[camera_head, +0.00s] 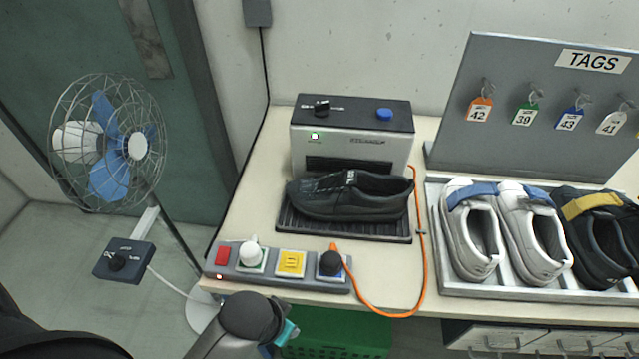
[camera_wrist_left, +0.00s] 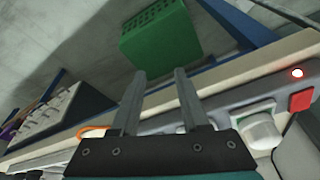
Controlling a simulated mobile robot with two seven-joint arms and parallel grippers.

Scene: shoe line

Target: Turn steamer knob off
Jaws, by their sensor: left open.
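The steamer (camera_head: 350,155) stands at the back of the table, a grey box with a dark top. Its black knob (camera_head: 322,104) is on the left of the top, beside small markings too fine to read. A blue button (camera_head: 384,114) is on the right. A small light (camera_head: 314,136) on the front glows pale green. A black shoe (camera_head: 350,196) rests on the steamer's tray. My left arm is at the bottom of the head view, below the table edge and away from the knob. My left gripper (camera_wrist_left: 160,78) is open and empty in the left wrist view. My right gripper is not visible.
A power strip (camera_head: 232,273) with red switch, plugs and orange cable (camera_head: 424,262) lies along the front edge. A shoe tray (camera_head: 480,290) and tag board (camera_head: 450,110) are right. A fan (camera_head: 108,143) stands left. A green crate (camera_wrist_left: 158,30) is below the table.

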